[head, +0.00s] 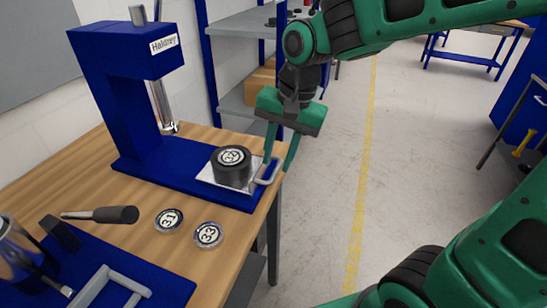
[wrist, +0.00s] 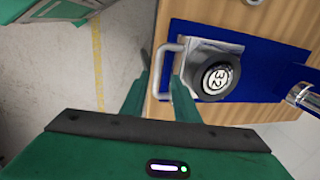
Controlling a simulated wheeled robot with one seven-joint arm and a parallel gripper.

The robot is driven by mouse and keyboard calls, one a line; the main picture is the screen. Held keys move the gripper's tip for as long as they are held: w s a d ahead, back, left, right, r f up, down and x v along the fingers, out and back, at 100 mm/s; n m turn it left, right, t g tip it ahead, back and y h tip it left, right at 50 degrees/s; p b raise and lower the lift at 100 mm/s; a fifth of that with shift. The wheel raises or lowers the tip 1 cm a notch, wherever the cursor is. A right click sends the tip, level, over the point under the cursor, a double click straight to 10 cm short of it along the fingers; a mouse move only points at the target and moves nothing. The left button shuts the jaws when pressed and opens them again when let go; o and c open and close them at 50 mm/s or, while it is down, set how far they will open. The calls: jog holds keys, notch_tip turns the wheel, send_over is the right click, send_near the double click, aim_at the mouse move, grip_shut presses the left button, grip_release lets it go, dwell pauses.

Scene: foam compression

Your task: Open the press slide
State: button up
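The blue press (head: 125,75) stands on the wooden bench, with its silver ram (head: 162,108) hanging above the base. The slide is a light metal plate (head: 206,174) at the right end of the base, with a looped handle (head: 268,172) at its outer edge. A black round piece marked 32 (head: 232,167) sits on the plate, to the right of the ram. My gripper (head: 278,163) is open, its fingers on either side of the handle. The wrist view also shows the handle (wrist: 161,76) between the fingers; contact cannot be told.
Round pieces marked 31 (head: 169,220) and 33 (head: 208,235) lie on the bench near a black-handled tool (head: 115,214).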

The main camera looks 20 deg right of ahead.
notch_tip(320, 180, up, 10)
jog(key=d, duration=0.1)
jog(key=shift+s+d+f, duration=0.25)
jog(key=shift+s+d, duration=0.1)
jog(key=shift+s, duration=0.1)
jog(key=s+d+f+h, duration=0.1)
jog(key=s+d+f, duration=0.2)
jog(key=d, duration=0.4)
jog(key=s+d+f, duration=0.2)
jog(key=d+f, duration=0.1)
jog(key=d, duration=0.4)
jog(key=s+d+f+g, duration=0.1)
jog(key=s+d+f, duration=0.5)
jog(key=s+d, duration=0.4)
jog(key=shift+s+f+n+h, duration=0.3)
jog(key=shift+s+f+n, duration=0.1)
jog(key=shift+s, duration=0.85)
jog(key=shift+w+f, duration=0.25)
jog(key=shift+w, duration=0.4)
